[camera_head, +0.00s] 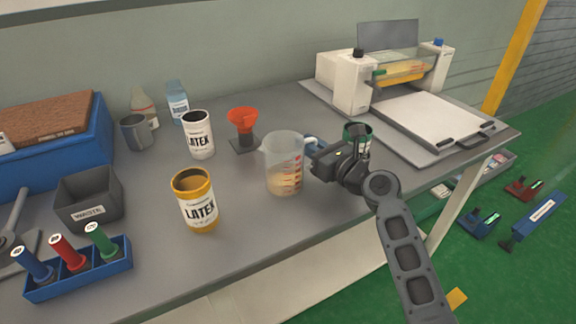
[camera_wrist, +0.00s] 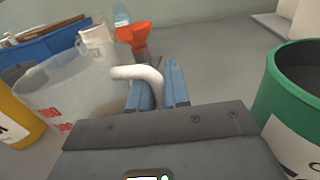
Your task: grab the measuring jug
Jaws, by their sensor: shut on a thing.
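The measuring jug (camera_head: 283,165) is clear plastic with red marks and stands upright on the grey bench, near its front middle. My gripper (camera_head: 312,146) comes in from the right at the jug's handle side. In the wrist view the jug (camera_wrist: 75,92) is on the left, and its white handle (camera_wrist: 148,76) lies between the blue fingers of my gripper (camera_wrist: 158,90). The gripper is shut on the handle. The jug's base appears to rest on the bench. In the head view my gripper hides most of the handle.
A green can (camera_head: 358,138) stands just behind my wrist, with its rim close on the right in the wrist view (camera_wrist: 300,75). A yellow latex can (camera_head: 195,203), a white latex can (camera_head: 200,137) and an orange funnel (camera_head: 242,118) stand left of the jug. A white machine (camera_head: 345,82) is behind right.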

